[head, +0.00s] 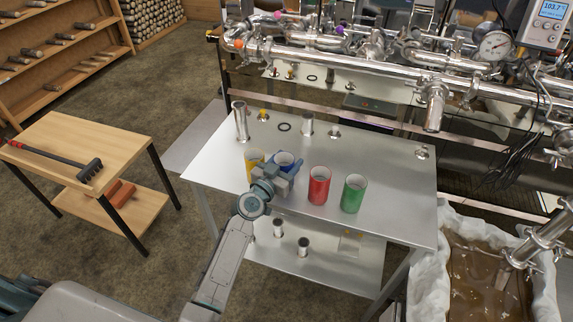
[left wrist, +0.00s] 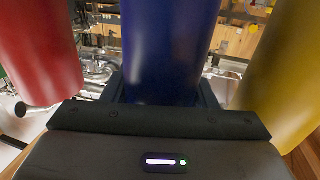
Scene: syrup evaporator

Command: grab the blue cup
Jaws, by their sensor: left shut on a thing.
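The blue cup (head: 284,161) stands on the metal table (head: 388,190), between a yellow cup (head: 251,160) and a red cup (head: 319,188). My left gripper (head: 284,178) reaches it from the front and is shut on it. In the left wrist view the blue cup (left wrist: 168,50) sits between the two dark fingers (left wrist: 165,92). The red cup (left wrist: 38,50) shows at the left there and the yellow cup (left wrist: 287,75) at the right. Whether the blue cup touches the tabletop is hidden by the gripper. My right gripper is not in view.
A green cup (head: 353,194) stands to the right of the red cup. Metal fittings stand along the table's back, below steel piping (head: 350,62). A wooden table (head: 62,150) with a rake stands at the left. The table's right part is clear.

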